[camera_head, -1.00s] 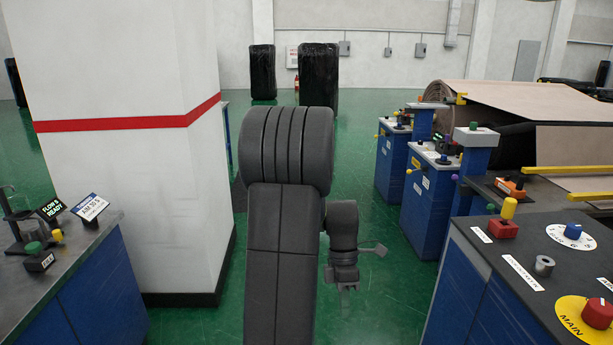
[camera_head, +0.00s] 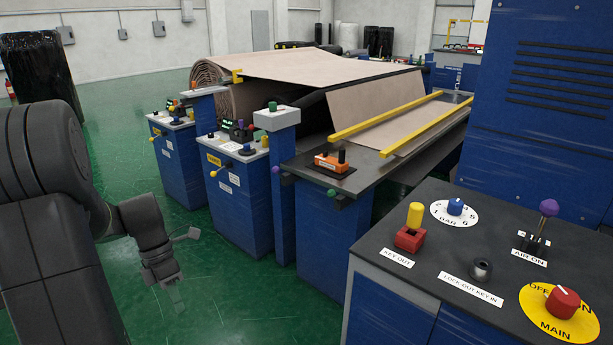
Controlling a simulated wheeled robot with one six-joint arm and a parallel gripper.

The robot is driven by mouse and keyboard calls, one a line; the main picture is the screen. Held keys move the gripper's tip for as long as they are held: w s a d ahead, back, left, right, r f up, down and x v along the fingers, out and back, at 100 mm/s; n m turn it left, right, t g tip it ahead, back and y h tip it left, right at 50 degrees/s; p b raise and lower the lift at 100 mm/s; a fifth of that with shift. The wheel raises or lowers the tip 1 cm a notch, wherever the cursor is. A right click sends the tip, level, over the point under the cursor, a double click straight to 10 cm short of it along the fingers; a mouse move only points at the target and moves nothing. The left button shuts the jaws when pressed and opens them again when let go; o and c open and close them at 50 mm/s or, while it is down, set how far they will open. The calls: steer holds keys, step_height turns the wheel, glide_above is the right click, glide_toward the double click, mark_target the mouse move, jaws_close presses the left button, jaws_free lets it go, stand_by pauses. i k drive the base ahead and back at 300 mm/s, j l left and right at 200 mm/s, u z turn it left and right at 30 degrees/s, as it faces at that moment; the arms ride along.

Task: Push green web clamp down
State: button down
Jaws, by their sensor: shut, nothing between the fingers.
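My gripper (camera_head: 178,294) hangs at the lower left, small in the picture, pointing down over the green floor. Its fingers are shut and it touches nothing. A green knob (camera_head: 272,106) stands on the pale top of a blue post beside the paper roll. Another green knob (camera_head: 331,194) sticks out from the side of the dark worktable (camera_head: 400,158), near its front corner. No readable label shows which green part is the web clamp. Both knobs are well to the right of my gripper and apart from it.
Blue control cabinets (camera_head: 232,205) stand between my gripper and the worktable. Green floor (camera_head: 125,130) is open at the left, behind my arm.

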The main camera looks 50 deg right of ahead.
mark_target(331, 193)
steer(key=i+z, duration=0.4)
steer(key=i, duration=0.15)
steer(key=i+z, duration=0.35)
steer(key=i, duration=0.2)
steer(key=i+j+z, duration=0.4)
steer(key=i+l+z, duration=0.25)
steer(key=z, duration=0.2)
steer(key=i+z, duration=0.85)
steer(key=i+j+z, duration=0.15)
steer(key=i+z, duration=0.45)
steer(key=i, duration=0.3)
steer(key=u, duration=0.55)
